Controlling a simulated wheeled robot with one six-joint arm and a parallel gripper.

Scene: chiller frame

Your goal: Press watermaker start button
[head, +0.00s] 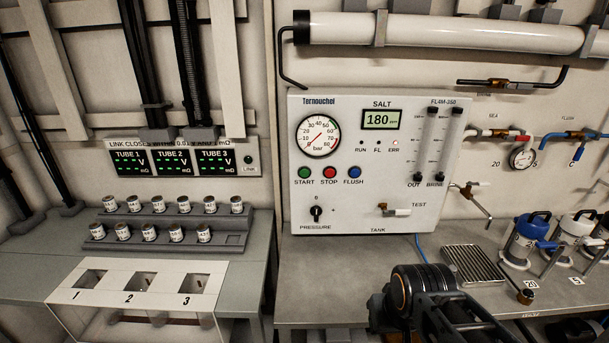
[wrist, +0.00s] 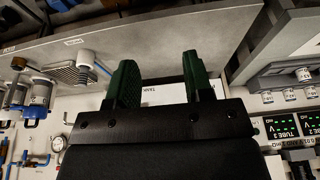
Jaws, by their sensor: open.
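The watermaker panel (head: 350,240) is a white box on the wall in the head view. Its green START button (head: 304,172) sits at the left of a row, beside a red STOP button (head: 329,172) and a blue FLUSH button (head: 355,172). My gripper (wrist: 160,78) shows in the wrist view with two green fingers spread apart and nothing between them. The panel's lower edge, with the word TANK, shows upside down beyond the fingers. The START button is not visible in the wrist view. My dark arm is low in the head view, below and right of the panel; its fingers are hidden there.
A pressure dial (head: 319,136) and SALT display (head: 382,120) reading 180 are on the panel. A pressure knob (head: 316,212) and a test tap (head: 399,211) protrude below. A metal grate (head: 472,265) and blue-topped canister (head: 521,241) stand right. Several small cans fill the left rack (head: 165,240).

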